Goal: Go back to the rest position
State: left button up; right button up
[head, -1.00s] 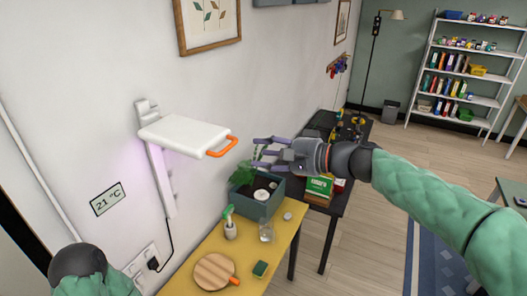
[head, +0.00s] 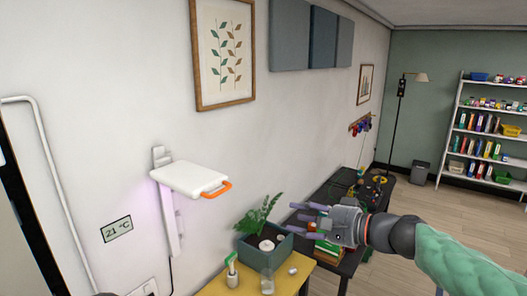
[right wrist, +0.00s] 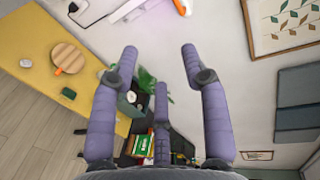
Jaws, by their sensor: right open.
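My right gripper (head: 312,220) is open and empty in the head view. Its purple fingers point left, above and to the right of the planter (head: 262,256) on the yellow table. In the right wrist view its fingers (right wrist: 160,85) are spread with nothing between them in their grasp; the planter and green plant show behind them. My left gripper is out of the head view; only a dark rounded part of my left arm may show at the bottom left edge.
A white wall lamp (head: 190,178) with an orange handle juts from the wall. The yellow table (head: 215,287) holds a planter, a brush in a holder (head: 232,272) and a glass (head: 267,282). A dark table (head: 345,262) stands behind. A shelf (head: 485,140) stands far right.

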notch_tip(320, 180, down, 50)
jog(key=s+d+g+h+b, duration=0.25)
jog(key=g+h+b, duration=0.25)
jog(key=h+b, duration=0.3)
pick_arm(q)
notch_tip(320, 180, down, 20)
jog(key=b, duration=1.1)
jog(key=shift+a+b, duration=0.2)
jog(key=shift+b, duration=0.2)
pick_arm(e)
jog(key=s+f+n+g, duration=0.1)
jog(key=s+f, duration=0.6)
jog(key=f, duration=0.4)
jog(key=s+a+f+n+g, duration=0.1)
jog(key=s+f+n, duration=0.1)
jog(key=s+f, duration=0.6)
jog(key=s+a+f+n+g, duration=0.1)
jog(key=s+f, duration=0.7)
jog(key=f, duration=0.6)
jog(key=shift+s+f+n+g+h, duration=0.15)
jog(key=shift+n+g+h, duration=0.15)
jog(key=shift+n+g, duration=0.1)
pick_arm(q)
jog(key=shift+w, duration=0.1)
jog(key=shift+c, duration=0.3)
